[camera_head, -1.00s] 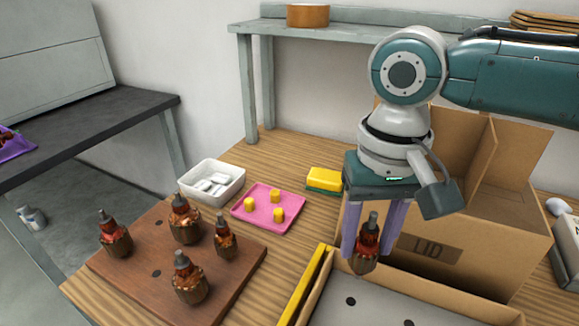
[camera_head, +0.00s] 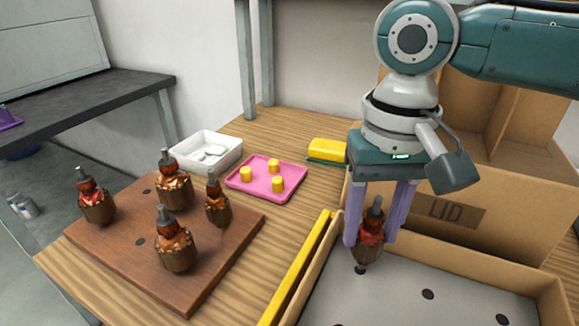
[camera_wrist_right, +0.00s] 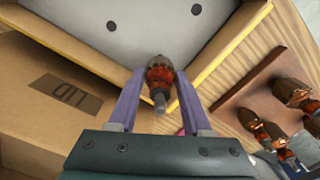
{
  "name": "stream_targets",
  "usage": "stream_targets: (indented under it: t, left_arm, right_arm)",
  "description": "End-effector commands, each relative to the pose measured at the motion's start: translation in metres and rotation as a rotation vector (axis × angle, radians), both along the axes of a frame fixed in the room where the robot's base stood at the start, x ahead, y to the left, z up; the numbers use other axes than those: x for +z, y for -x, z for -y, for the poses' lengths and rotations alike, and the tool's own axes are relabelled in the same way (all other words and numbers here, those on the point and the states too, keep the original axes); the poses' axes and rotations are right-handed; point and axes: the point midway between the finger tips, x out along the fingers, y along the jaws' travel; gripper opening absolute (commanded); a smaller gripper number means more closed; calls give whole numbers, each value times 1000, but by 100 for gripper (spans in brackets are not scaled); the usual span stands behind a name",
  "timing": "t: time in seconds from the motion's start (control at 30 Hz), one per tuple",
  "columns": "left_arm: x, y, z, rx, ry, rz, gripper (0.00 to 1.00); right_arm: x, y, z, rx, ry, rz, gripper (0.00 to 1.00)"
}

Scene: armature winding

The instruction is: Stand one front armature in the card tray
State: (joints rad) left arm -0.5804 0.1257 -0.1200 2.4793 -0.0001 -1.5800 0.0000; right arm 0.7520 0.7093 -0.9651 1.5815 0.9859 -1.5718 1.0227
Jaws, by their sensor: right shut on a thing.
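My right gripper (camera_head: 381,222) is shut on an armature (camera_head: 370,236) with a dark shaft and red-brown windings. The wrist view shows the same armature (camera_wrist_right: 159,81) between the purple fingers, with the tray (camera_wrist_right: 138,40) beyond. Several more armatures stand on a brown wooden board (camera_head: 120,256) at left, the front one (camera_head: 175,245) nearest. My left gripper is out of view.
A cardboard box marked LID (camera_head: 490,222) stands right behind the tray. A yellow strip (camera_head: 295,268) runs along the tray's left side. A pink tray (camera_head: 250,187) with yellow pieces, a white bin (camera_head: 232,158) and a yellow-green sponge (camera_head: 327,150) lie behind.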

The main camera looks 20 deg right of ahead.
Motion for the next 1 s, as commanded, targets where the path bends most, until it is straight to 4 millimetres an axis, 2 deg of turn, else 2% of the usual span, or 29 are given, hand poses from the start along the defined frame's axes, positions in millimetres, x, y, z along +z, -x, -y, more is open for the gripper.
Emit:
stream_targets:
  t: [0.17, 1.0]
  left_arm:
    - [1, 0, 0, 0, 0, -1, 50]
    - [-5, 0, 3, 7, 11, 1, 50]
  right_arm:
    - [1, 0, 0, 0, -1, 1, 0]
    - [-21, 0, 0, 0, -1, 1, 0]
